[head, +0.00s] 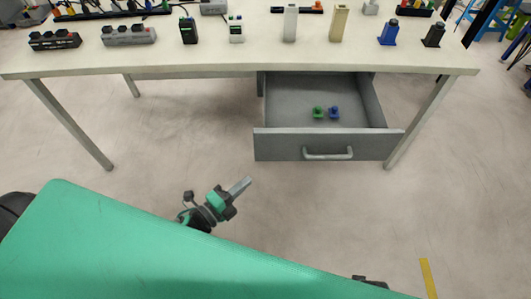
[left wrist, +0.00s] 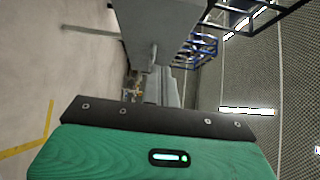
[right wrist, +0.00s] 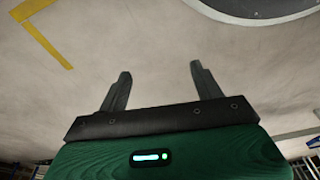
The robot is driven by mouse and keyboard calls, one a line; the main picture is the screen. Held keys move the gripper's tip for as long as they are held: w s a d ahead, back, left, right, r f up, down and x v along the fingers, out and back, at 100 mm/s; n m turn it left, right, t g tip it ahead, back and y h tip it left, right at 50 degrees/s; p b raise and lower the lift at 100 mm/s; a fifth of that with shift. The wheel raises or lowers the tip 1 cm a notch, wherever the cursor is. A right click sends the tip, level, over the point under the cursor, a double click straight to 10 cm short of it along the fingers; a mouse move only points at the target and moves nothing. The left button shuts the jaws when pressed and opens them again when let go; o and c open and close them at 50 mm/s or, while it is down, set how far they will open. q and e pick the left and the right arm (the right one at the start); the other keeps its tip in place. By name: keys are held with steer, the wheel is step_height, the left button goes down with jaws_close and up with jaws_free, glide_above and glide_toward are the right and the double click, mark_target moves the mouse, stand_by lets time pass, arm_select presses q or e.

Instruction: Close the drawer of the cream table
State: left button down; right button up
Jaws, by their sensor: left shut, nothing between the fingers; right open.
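The cream table (head: 200,58) stands ahead in the head view. Its grey drawer (head: 281,147) is pulled out under the right half of the tabletop. A pale bar handle (head: 328,154) is on its front panel. Two small pieces, one green (head: 319,112) and one blue (head: 334,112), lie inside the drawer. My left gripper (head: 246,183) is shut and empty, in front of the drawer and left of the handle, apart from both in the picture. My right gripper (right wrist: 160,78) is open and empty above bare floor in the right wrist view.
The tabletop holds several items, including a black block (head: 54,40), a grey block (head: 129,35), a tan upright block (head: 338,23) and a blue piece (head: 388,35). Table legs stand at left (head: 68,123) and right (head: 420,122). The floor before the drawer is clear.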

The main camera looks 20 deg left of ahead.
arm_select(q)
glide_toward(275, 146)
steer(key=w+d, duration=0.1)
steer(key=d, duration=0.3)
steer(key=w, duration=0.1)
steer(key=w+a+p, duration=0.1)
steer(key=w, duration=0.1)
steer(key=shift+w+r, duration=0.1)
steer(key=shift+w+a, duration=0.15)
steer(key=shift+w, duration=0.3)
arm_select(e)
steer(key=f, duration=0.1)
steer(key=s+f, duration=0.1)
steer(key=f, duration=0.2)
steer(key=shift+s+d+f, duration=0.3)
steer(key=shift+d, duration=0.1)
steer(key=shift+w+r, duration=0.1)
steer(key=shift+w, duration=0.05)
